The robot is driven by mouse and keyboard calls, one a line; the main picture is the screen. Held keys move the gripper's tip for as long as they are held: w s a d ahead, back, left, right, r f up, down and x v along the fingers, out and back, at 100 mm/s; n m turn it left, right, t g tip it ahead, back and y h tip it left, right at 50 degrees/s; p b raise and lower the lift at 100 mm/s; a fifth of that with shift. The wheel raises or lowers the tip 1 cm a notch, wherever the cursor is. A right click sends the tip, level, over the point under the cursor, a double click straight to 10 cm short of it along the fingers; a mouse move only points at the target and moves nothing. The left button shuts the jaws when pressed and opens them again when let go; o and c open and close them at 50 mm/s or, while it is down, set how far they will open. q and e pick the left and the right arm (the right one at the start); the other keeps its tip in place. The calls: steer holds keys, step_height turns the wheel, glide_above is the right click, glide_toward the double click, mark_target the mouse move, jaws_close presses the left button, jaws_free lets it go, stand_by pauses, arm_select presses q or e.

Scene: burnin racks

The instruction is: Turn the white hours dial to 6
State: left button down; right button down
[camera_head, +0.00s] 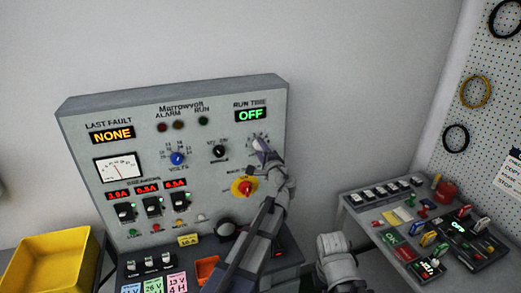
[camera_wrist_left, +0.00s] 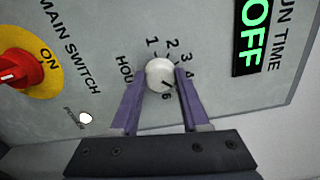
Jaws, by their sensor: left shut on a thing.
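The white hours dial (camera_wrist_left: 160,74) sits on the grey panel between the two purple fingers of my left gripper (camera_wrist_left: 161,92), which is shut on it. In the head view my left gripper (camera_head: 264,150) reaches the panel's upper right and mostly hides the dial (camera_head: 258,140).
The green OFF run time display (camera_head: 250,115) is above the dial. The red main switch (camera_head: 243,188) is below, near my arm. The black knob (camera_head: 219,151) and blue volts knob (camera_head: 177,158) are to the left. A yellow bin (camera_head: 50,262) stands at lower left.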

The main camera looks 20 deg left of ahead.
arm_select(q)
steer(key=shift+m, duration=4.5)
steer(key=shift+c, duration=2)
jaws_free()
steer(key=v, duration=0.8)
steer(key=shift+w, duration=0.1)
